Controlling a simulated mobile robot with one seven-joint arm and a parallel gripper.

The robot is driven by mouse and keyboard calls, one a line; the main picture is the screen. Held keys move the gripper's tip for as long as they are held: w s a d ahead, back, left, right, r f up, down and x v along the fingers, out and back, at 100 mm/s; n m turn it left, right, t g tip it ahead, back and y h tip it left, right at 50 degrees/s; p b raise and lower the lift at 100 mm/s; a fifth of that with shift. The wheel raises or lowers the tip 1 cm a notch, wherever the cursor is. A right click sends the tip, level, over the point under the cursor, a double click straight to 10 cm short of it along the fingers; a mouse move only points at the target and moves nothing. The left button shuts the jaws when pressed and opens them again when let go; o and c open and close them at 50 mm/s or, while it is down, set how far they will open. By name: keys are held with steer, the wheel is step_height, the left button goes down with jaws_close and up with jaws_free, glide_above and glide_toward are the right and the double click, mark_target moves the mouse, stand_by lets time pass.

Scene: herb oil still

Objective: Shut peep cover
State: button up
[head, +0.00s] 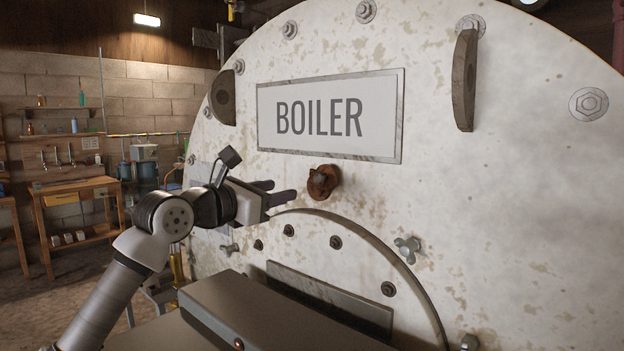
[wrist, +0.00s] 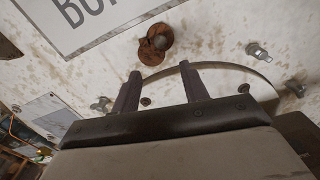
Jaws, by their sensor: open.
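A small rusty brown peep fitting (head: 323,183) sticks out of the boiler face below the BOILER plate. In the wrist view it shows as two overlapping rusty rounds: one with a grey round centre (wrist: 159,41), the other, lower and to the left (wrist: 148,54), looking like the peep cover. I cannot tell for sure how far the cover hides the opening. My gripper (head: 281,190) is open and empty, just left of the fitting in the head view. In the wrist view the fitting lies beyond the fingertips (wrist: 160,69), apart from them.
The pale boiler face (head: 530,170) fills the right side. Two dark brackets (head: 465,80) jut out near the plate (head: 330,116). Below is a round bolted door (head: 375,250) with wing nuts (head: 407,249). A wooden workbench (head: 75,190) stands far left.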

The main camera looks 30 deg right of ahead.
mark_target(317, 182)
steer(key=p+x, duration=0.4)
steer(key=x, duration=0.7)
steer(key=shift+d+r, duration=0.15)
steer(key=shift+w+d+p, duration=0.2)
steer(key=shift+d+p, duration=0.2)
steer(key=shift+d, duration=0.1)
jaws_close()
